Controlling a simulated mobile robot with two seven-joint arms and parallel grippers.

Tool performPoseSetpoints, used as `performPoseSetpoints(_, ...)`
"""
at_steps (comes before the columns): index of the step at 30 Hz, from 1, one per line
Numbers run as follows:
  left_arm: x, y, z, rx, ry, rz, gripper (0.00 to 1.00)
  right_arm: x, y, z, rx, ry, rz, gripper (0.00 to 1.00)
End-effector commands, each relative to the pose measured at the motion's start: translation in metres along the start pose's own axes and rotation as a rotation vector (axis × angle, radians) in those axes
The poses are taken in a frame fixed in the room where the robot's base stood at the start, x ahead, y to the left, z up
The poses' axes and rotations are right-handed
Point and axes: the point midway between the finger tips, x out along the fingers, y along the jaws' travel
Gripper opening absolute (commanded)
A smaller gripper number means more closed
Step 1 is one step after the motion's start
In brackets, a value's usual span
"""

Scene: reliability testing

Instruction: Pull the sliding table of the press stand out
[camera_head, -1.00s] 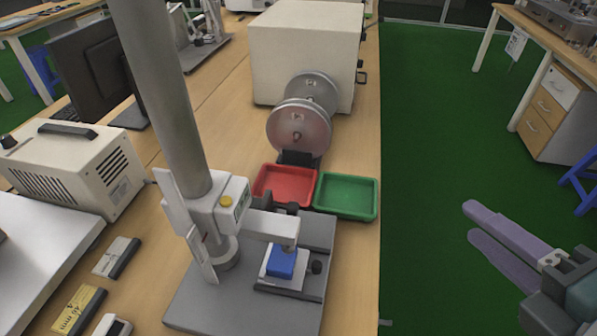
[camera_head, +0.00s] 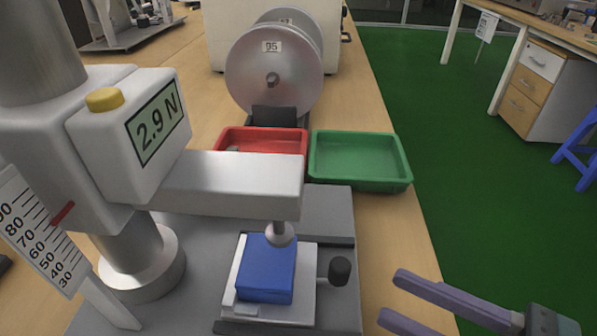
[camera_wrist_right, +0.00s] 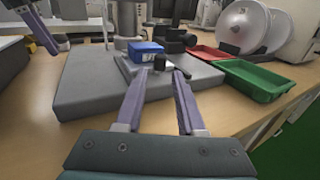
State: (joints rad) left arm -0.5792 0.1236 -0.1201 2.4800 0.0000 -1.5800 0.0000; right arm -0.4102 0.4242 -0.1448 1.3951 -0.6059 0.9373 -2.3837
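My right gripper (camera_head: 391,296) is open and empty, to the right of the knob. In the right wrist view the knob (camera_wrist_right: 160,62) shows just beyond and between its fingertips. A purple finger of my left gripper (camera_wrist_right: 38,30) shows at upper left, its opening unclear.
A red tray (camera_head: 262,134) and a green tray (camera_head: 358,184) stand behind the base plate (camera_head: 335,205). Large metal discs (camera_head: 273,75) are behind them. The table edge runs along the right, with green floor beyond. The air right of the knob is free.

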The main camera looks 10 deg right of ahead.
Motion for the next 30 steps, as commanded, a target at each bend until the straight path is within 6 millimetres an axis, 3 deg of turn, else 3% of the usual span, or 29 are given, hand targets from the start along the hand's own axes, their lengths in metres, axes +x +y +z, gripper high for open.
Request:
performPoseSetpoints(6,-0.004,-0.001,-0.001,0.002,-0.001,-0.001,0.53,0.044,-0.001,0.002,0.000,-0.004,-0.001,0.38)
performPoseSetpoints(10,-0.004,-0.001,-0.001,0.001,-0.001,-0.001,0.53,0.063,-0.001,0.001,0.002,-0.002,-0.002,0.38)
performPoseSetpoints(15,-0.004,0.000,-0.001,0.001,-0.001,-0.001,0.53,0.074,-0.001,0.001,0.003,-0.001,-0.002,0.38)
performPoseSetpoints(23,-0.004,0.001,-0.001,-0.003,0.000,0.002,0.53,0.075,0.000,0.000,0.003,0.000,-0.002,0.38)
performPoseSetpoints(30,-0.004,0.002,-0.001,-0.008,0.000,0.006,0.53,0.075,0.000,0.000,0.003,0.000,-0.002,0.11)
